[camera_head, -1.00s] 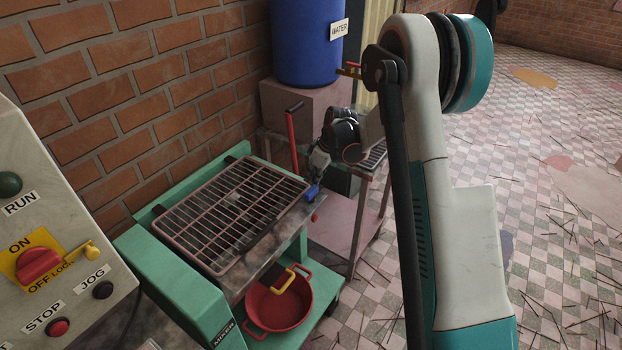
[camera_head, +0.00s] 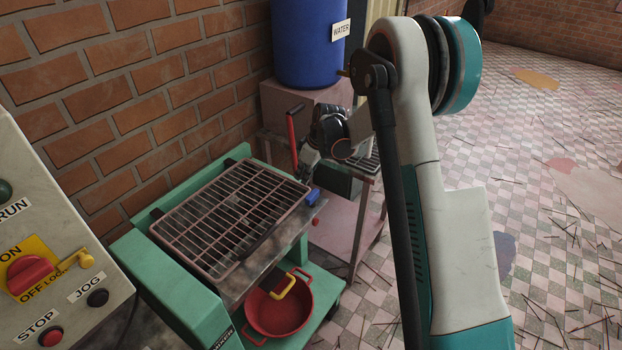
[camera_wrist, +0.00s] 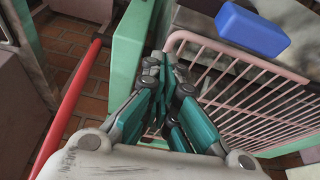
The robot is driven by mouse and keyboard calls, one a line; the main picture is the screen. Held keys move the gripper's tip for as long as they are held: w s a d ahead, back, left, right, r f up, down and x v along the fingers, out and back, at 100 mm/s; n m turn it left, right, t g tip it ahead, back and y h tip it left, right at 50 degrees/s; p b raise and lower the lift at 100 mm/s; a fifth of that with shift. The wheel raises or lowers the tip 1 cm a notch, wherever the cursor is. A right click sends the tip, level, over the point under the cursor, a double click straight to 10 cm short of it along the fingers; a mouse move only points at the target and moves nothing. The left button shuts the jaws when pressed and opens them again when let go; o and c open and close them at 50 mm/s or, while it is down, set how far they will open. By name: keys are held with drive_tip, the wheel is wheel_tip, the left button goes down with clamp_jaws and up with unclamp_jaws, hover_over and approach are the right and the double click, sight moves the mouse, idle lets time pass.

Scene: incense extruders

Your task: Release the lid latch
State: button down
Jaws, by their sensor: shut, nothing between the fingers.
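The pink wire-grid lid (camera_head: 232,215) lies flat over the green mixer's trough (camera_head: 170,280). A blue block-like piece, seemingly the latch (camera_head: 313,196), sits at the lid's far right corner. In the wrist view the blue latch (camera_wrist: 252,28) is at upper right, beside the lid's pink rim (camera_wrist: 225,50). My gripper (camera_head: 302,164) is above and just behind that corner, apart from the latch. In the wrist view my gripper (camera_wrist: 160,65) is shut and empty, over the green end wall and the lid's corner. Whether the latch is engaged cannot be told.
A red lever (camera_head: 292,138) rises close behind my gripper; the lever (camera_wrist: 75,105) runs along the left of the wrist view. A red pot (camera_head: 280,312) stands below the trough. A control panel (camera_head: 55,240) is at left, a blue water barrel (camera_head: 306,45) behind.

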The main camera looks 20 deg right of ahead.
drive_tip(key=p+v, duration=0.2)
drive_tip(key=v, duration=0.7)
drive_tip(key=shift+s+r, duration=0.25)
drive_tip(key=shift+s, duration=0.15)
drive_tip(key=s+a+r+m+t+h, duration=0.1)
drive_tip(key=s+a+r+m, duration=0.1)
drive_tip(key=s+r, duration=0.6)
drive_tip(key=s+a+r+m+t, duration=0.1)
drive_tip(key=s+a+r+m, duration=0.15)
drive_tip(key=s+r, duration=0.55)
drive_tip(key=s+a+f+m+t+h, duration=0.1)
drive_tip(key=s+a+m+t, duration=0.1)
drive_tip(key=s, duration=1.7)
drive_tip(key=shift+s+f+m+b, duration=0.35)
drive_tip(key=shift+s+m, duration=0.05)
drive_tip(key=shift+m, duration=0.45)
drive_tip(key=shift+a, duration=0.15)
